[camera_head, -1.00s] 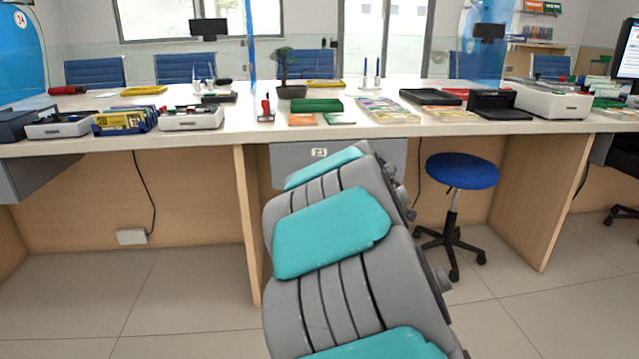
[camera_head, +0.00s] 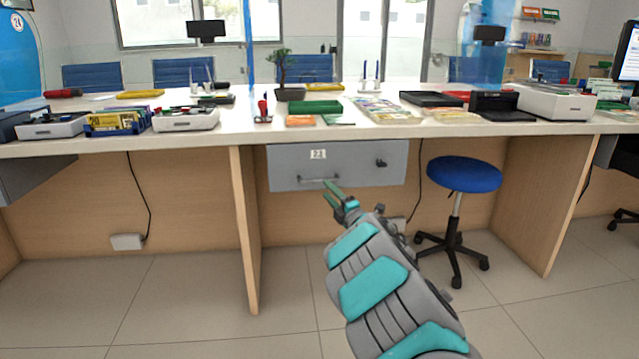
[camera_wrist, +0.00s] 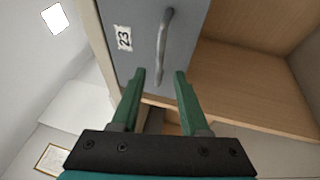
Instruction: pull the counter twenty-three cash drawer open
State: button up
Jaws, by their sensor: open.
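The grey cash drawer (camera_head: 365,172) hangs under the counter and looks closed. It bears a white label (camera_head: 318,154) reading 23, a bar handle (camera_head: 318,180) at its left and a dark lock (camera_head: 381,162) at its right. In the wrist view the drawer front (camera_wrist: 145,35), its label (camera_wrist: 124,38) and the handle (camera_wrist: 164,45) show ahead of my gripper. My gripper (camera_head: 330,192) is open and empty, just below and in front of the handle. Its green fingers (camera_wrist: 159,78) point at the handle, which lies beyond the tips, roughly between their lines. I see no contact.
A wooden panel (camera_head: 246,225) stands left of the drawer. A blue stool (camera_head: 464,174) stands to the right under the counter (camera_head: 230,136). The countertop carries trays, leaflets and a small plant (camera_head: 284,75). The floor in front is clear.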

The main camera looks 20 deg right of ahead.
aim_at(320, 182)
jog(key=shift+x, duration=3.2)
jog(key=shift+r, duration=0.1)
grip_shut()
